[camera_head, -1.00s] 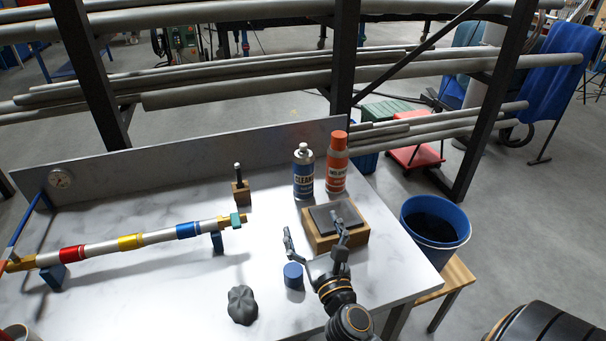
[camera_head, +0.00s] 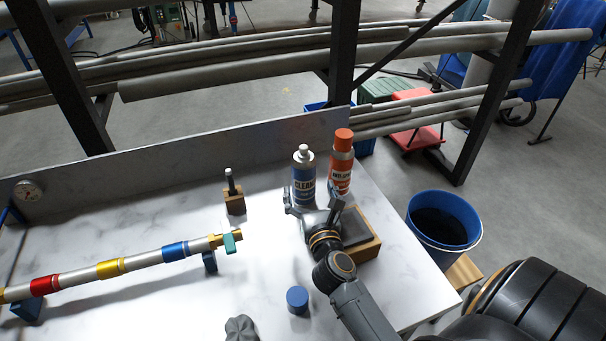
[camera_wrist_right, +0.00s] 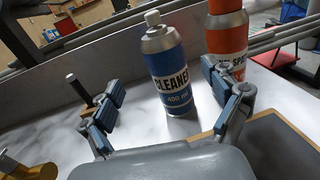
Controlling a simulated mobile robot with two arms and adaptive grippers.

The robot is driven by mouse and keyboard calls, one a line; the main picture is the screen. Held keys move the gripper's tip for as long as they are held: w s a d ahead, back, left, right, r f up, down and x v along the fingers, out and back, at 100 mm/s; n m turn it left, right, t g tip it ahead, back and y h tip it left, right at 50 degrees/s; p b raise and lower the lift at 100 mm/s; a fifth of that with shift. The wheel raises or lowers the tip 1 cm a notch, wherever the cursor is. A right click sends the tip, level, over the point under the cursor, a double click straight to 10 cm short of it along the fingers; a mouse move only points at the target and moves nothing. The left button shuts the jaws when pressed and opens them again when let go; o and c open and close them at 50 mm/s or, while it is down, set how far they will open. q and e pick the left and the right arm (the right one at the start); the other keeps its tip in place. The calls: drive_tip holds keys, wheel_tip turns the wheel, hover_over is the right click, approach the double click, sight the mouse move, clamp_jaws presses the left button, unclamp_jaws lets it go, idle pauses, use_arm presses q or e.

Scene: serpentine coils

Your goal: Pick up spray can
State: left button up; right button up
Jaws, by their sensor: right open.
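A blue and silver can labelled "CLEANER" (camera_head: 304,180) with a white cap stands upright on the marble-topped table. My right gripper (camera_head: 313,207) is open and empty in front of the cleaner can. In the right wrist view the cleaner can (camera_wrist_right: 169,70) stands beyond and between the spread fingers. The right finger overlaps the lower part of the orange can (camera_wrist_right: 227,35). My left gripper is not in view.
A wooden box with a dark top (camera_head: 362,248) sits beneath my right wrist. A small wooden block with a black peg (camera_head: 234,200) stands to the left. A blue cylinder (camera_head: 297,299) and a banded pipe (camera_head: 142,260) are nearer. A low back wall (camera_head: 150,172) runs behind the cans.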

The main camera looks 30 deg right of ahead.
sight(307, 172)
drive_tip(key=x, duration=0.4)
drive_tip(key=shift+w+d, duration=0.1)
drive_tip(key=shift+w+d+f, duration=0.1)
drive_tip(key=shift+w, duration=0.15)
drive_tip(key=shift+w+d+r+p, duration=0.15)
drive_tip(key=shift+w+d+p, duration=0.25)
drive_tip(key=shift+w, duration=0.2)
drive_tip(key=shift+w+d+r+p, duration=0.1)
drive_tip(key=shift+w+d+p, duration=0.25)
drive_tip(key=shift+w, duration=0.3)
drive_tip(key=shift+f+x, duration=0.25)
drive_tip(key=shift+x, duration=0.95)
drive_tip(key=shift+s, duration=0.1)
drive_tip(key=c, duration=1.7)
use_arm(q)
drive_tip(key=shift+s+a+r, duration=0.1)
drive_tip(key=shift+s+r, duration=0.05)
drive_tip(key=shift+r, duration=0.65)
use_arm(e)
drive_tip(key=shift+r, duration=0.1)
clamp_jaws()
drive_tip(key=shift+r, duration=0.1)
